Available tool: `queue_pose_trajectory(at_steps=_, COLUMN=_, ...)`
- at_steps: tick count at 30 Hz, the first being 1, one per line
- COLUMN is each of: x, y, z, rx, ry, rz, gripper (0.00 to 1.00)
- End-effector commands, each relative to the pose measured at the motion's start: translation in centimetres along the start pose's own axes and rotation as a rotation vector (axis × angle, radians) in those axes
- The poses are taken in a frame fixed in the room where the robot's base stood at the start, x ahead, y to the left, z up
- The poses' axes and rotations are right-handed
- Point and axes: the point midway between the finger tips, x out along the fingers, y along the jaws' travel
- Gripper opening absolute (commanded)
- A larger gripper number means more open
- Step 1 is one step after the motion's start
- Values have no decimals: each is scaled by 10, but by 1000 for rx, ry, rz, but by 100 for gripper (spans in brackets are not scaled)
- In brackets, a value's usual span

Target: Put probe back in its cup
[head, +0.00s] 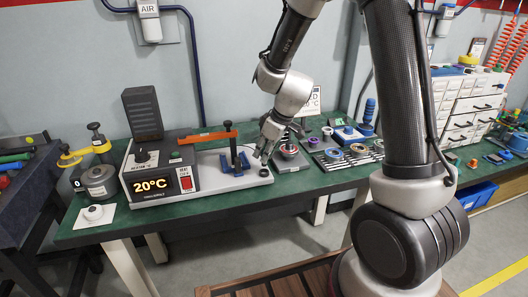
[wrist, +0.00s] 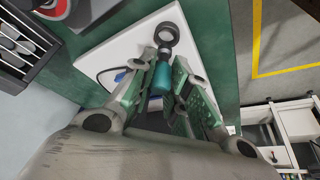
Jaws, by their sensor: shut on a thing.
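My gripper (head: 262,154) is low over the right end of the white base plate (head: 218,160) of the heater unit. In the wrist view my gripper (wrist: 165,90) is shut on the probe (wrist: 162,79), a teal body with a dark end, between its two fingers. The cup (wrist: 166,34), a small black ring, stands on the white plate just beyond the fingertips. In the head view the cup (head: 264,172) is right below my gripper. The probe overlaps the cup's near side in the wrist view; I cannot tell whether they touch. Most of the probe is hidden in the head view.
The heater unit (head: 158,182) shows 20°C, left of my gripper. A blue stand (head: 236,162) under an orange bar (head: 207,138) is close to my gripper's left. Round parts (head: 289,148) and a seal tray (head: 345,158) lie to the right on the green bench.

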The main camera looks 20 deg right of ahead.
Motion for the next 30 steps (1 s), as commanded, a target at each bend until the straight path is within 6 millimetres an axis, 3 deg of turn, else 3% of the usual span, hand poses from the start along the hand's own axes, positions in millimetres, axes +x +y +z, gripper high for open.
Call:
queue_pose_trajectory(at_steps=17, x=20, y=0, z=8, rx=0, ry=0, rz=0, gripper=0)
queue_pose_trajectory(at_steps=30, x=22, y=0, z=9, rx=0, ry=0, rz=0, gripper=0)
